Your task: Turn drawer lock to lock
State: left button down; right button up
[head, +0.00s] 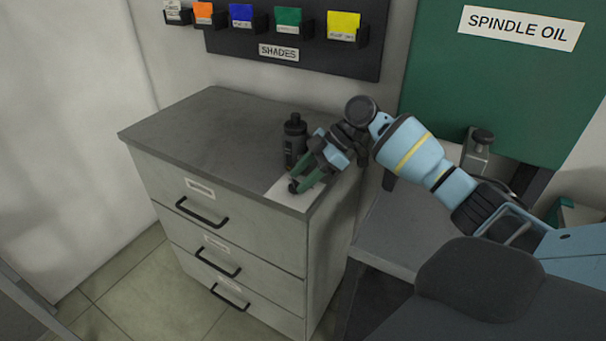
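The grey drawer cabinet (235,230) stands left of centre with several shut drawers, each with a black bar handle. My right gripper (295,178) is over the front right corner of the cabinet top, its two green fingers pointing down and to the left. A small dark round piece (293,187) shows at the fingertips; it may be the lock knob, but I cannot tell for sure. The fingers show a gap between them, and whether they touch this piece is unclear. The lock's turn position cannot be read. My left gripper is not in view.
A dark bottle (295,140) stands on the cabinet top just behind my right gripper. A white sheet (298,199) lies under the fingers. A shade rack (290,45) hangs on the wall behind. The left part of the cabinet top is clear.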

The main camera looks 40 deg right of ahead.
jog(key=shift+o, duration=0.6)
jog(key=shift+r, duration=0.1)
notch_tip(320, 180, up, 4)
jog(key=shift+f, duration=0.2)
jog(key=s+a+r, duration=0.1)
jog(key=s+a, duration=0.7)
jog(key=s, duration=0.5)
jog(key=shift+s+a+r+b, duration=0.15)
jog(key=shift+s+a+b, duration=0.05)
jog(key=shift+a+b, duration=0.15)
